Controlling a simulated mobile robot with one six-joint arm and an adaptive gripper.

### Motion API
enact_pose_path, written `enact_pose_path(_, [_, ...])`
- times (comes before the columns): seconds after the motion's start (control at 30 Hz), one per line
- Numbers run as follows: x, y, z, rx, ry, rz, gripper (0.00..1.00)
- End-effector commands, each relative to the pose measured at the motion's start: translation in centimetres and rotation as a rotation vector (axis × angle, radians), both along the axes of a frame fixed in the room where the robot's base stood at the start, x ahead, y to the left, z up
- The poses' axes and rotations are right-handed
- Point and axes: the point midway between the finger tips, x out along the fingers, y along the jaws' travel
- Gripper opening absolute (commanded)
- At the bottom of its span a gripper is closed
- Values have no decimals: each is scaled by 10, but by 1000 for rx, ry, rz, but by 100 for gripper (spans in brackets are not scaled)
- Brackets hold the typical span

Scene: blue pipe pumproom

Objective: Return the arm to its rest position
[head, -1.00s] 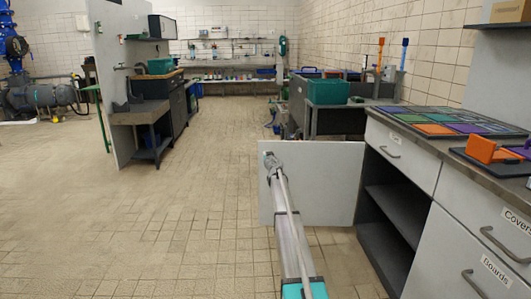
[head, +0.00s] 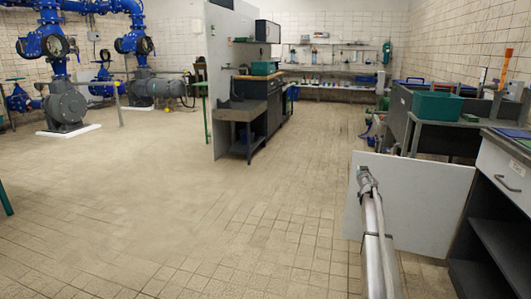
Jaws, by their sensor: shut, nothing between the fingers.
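My arm reaches forward from the bottom right of the head view, with its grey links stretched out low over the floor. My gripper (head: 365,178) is at its far end, small in the picture, shut and empty. It shows in front of a pale grey panel (head: 425,205) that stands out from the open cabinet; I cannot tell how near it is to the panel.
An open cabinet (head: 490,240) with dark shelves and a drawer stands at the right edge. A green bin (head: 437,106) sits on a bench behind. A partition (head: 225,80) and grey bench (head: 238,115) stand mid-view. The tiled floor (head: 150,210) is clear.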

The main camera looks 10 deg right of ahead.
Motion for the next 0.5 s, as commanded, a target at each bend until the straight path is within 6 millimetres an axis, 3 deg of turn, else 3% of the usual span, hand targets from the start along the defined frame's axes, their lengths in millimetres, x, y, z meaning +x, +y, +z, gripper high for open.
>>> enact_pose_path(0.27, [-27, 30, 8, 0, -4, -90, 0])
enact_pose_path(0.5, [-87, 81, 4, 28, 75, -270, 0])
